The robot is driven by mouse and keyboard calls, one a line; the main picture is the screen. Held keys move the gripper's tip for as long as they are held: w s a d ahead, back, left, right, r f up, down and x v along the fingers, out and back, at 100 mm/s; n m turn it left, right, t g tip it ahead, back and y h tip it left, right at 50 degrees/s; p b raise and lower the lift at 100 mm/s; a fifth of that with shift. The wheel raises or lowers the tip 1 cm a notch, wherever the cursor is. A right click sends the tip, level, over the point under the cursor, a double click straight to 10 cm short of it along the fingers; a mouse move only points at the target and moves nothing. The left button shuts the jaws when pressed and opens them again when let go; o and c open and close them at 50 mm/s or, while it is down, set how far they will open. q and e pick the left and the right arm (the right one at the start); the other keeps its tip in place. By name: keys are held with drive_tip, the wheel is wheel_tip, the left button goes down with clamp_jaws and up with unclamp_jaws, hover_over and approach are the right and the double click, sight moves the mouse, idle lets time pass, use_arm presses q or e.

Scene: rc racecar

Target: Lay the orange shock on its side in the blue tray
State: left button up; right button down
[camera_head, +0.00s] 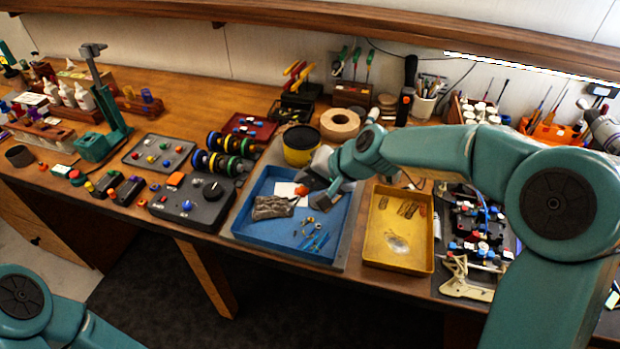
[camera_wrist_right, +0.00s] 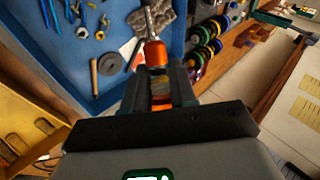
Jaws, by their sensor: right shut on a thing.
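The blue tray (camera_head: 262,243) lies on the bench in the head view, and its blue floor (camera_wrist_right: 70,45) fills the upper left of the right wrist view. My right gripper (camera_head: 318,192) is over the tray's right part. It is shut on the orange shock (camera_wrist_right: 154,54), which shows as a small orange spot in the head view (camera_head: 302,190). In the wrist view the shock's orange body sits between the fingers, and its silver rod points away from the gripper. I cannot tell whether the shock touches the tray floor. My left gripper is out of view.
The tray holds a grey rag (camera_head: 272,207), small blue and yellow tools (camera_head: 314,240) and a white paper (camera_head: 288,189). A yellow tray (camera_head: 399,260) stands to the right. A black control box (camera_head: 190,210) is to the left, and a yellow tub (camera_head: 300,148) stands behind.

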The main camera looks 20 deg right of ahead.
drive_tip(key=shift+r, duration=0.25)
drive_tip(key=shift+s+r+g, duration=0.15)
drive_tip(key=shift+g, duration=0.15)
drive_tip(key=shift+d+f+y+b, duration=0.3)
drive_tip(key=shift+d+f+b, duration=0.05)
drive_tip(key=shift+f+b, duration=0.15)
drive_tip(key=b, duration=0.7)
hover_over(312, 220)
wheel_tip(312, 220, down, 7)
drive_tip(key=shift+f, duration=0.1)
drive_tip(key=shift+a+f+b, duration=0.1)
drive_tip(key=shift+f+b, duration=0.3)
drive_tip(key=shift+f, duration=0.3)
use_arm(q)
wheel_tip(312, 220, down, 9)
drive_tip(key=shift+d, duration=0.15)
use_arm(e)
drive_tip(key=shift+r, duration=0.1)
